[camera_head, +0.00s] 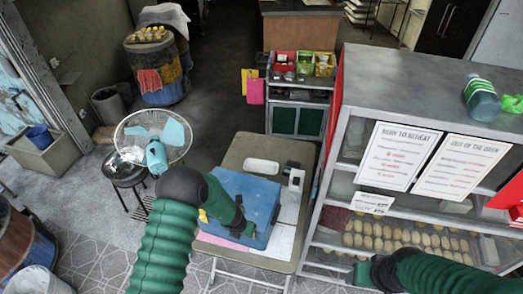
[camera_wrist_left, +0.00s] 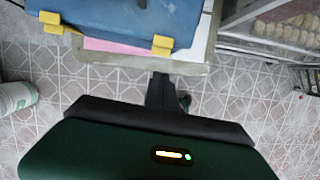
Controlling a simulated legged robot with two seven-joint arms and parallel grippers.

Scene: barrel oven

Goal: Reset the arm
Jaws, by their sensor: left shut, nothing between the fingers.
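My left arm reaches over a blue box (camera_head: 260,190) on a small folding table (camera_head: 240,150). My left gripper (camera_head: 243,230) is at the end of its green forearm, over the box in the head view. In the left wrist view my left gripper (camera_wrist_left: 165,92) is shut and empty, with tile floor behind it; the blue box (camera_wrist_left: 125,18) with yellow latches shows beyond.
The cabinet holds trays of round pale items (camera_head: 400,236). A green-labelled bottle (camera_head: 481,98) lies on its top. A blue-bladed fan (camera_head: 172,132) stands left of the table. A small white device (camera_head: 295,182) is beside the box.

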